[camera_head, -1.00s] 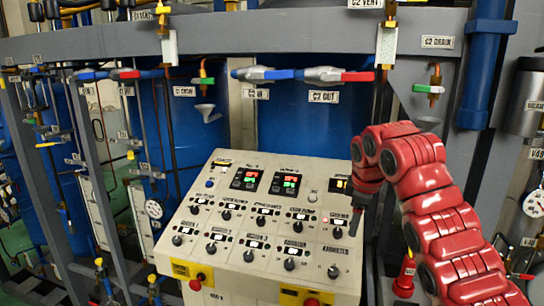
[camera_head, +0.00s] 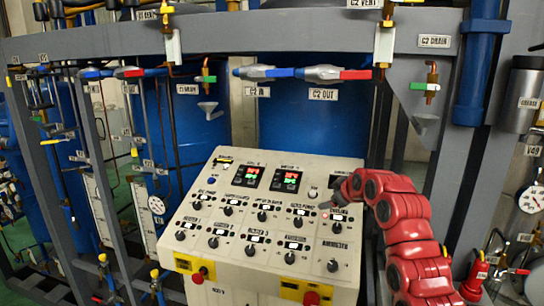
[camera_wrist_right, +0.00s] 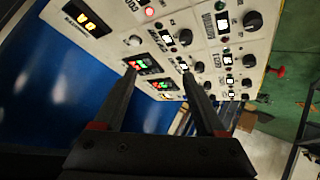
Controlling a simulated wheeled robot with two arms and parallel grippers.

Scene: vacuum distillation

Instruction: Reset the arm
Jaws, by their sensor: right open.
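My red right arm (camera_head: 405,230) comes in from the lower right in the head view. Its gripper (camera_head: 328,202) is small there and hovers over the right side of the control panel (camera_head: 222,160), pointing left. In the right wrist view the gripper (camera_wrist_right: 160,75) has its two black fingers apart with nothing between them. The panel's knobs and lit displays show beyond the fingers. Whether the fingertips touch the panel is hard to tell. My left arm and gripper are not in view.
A grey frame beam (camera_head: 230,40) crosses behind the panel, with valves with red and blue handles (camera_head: 330,74) below it. Blue tanks (camera_head: 310,125) stand behind. A grey post rises close behind my right arm. Red buttons (camera_head: 311,298) sit on the panel's front.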

